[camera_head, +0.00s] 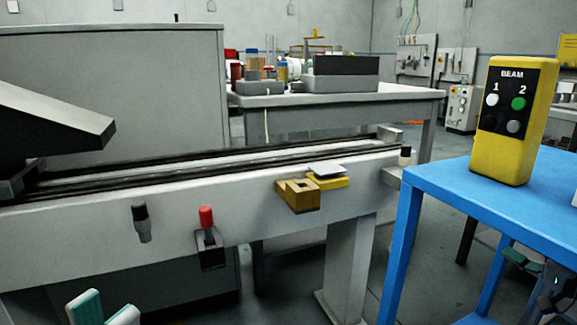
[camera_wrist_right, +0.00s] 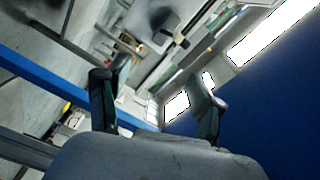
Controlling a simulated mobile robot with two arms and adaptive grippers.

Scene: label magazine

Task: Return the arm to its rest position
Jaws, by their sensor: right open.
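My left gripper (camera_head: 104,309) shows at the bottom left edge of the head view, with two pale and teal fingertips apart and nothing seen between them. Most of it is cut off by the frame. My right gripper (camera_head: 540,278) is dark and partly cut off at the lower right edge, beside and below the blue table. In the right wrist view, my right gripper (camera_wrist_right: 158,104) has its two fingers wide apart, with nothing held between them.
A blue table (camera_head: 455,188) carries a yellow BEAM button box (camera_head: 513,140). A grey conveyor (camera_head: 90,228) crosses the left and middle, with a red-topped lever (camera_head: 206,218), a black-topped lever (camera_head: 140,220) and a yellow block (camera_head: 298,197) on its front. A grey bench (camera_head: 400,94) stands behind.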

